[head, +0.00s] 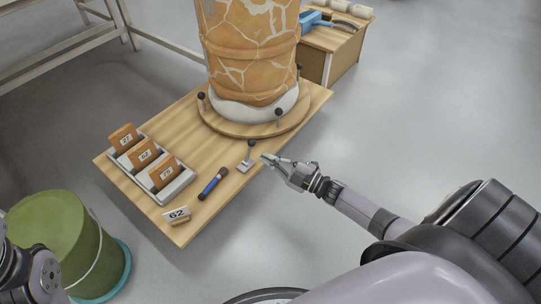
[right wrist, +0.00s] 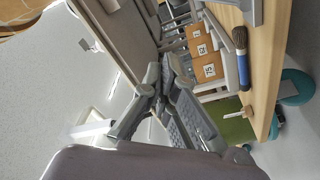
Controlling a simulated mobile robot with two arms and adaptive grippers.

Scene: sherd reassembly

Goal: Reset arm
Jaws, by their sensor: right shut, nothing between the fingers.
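My right gripper (head: 266,158) is shut and empty, beside the right edge of the wooden table (head: 205,130). In the right wrist view its fingers (right wrist: 160,75) are together with nothing between them. A large reassembled orange vessel (head: 250,50) with pale seams stands in a white base on a round wooden board. Orange sherds with number tags (head: 144,153) stand in a grey slotted rack (head: 178,186) at the table's left. They also show in the right wrist view (right wrist: 208,72). At the head view's lower left only part of my left arm shows; its gripper is out of sight.
A small metal stand with a black knob (head: 247,158) is close to my right gripper. A blue-handled brush (head: 213,184) and a "62" card (head: 177,214) lie near the front. A green bucket (head: 60,240) stands on the floor. Open floor lies to the right.

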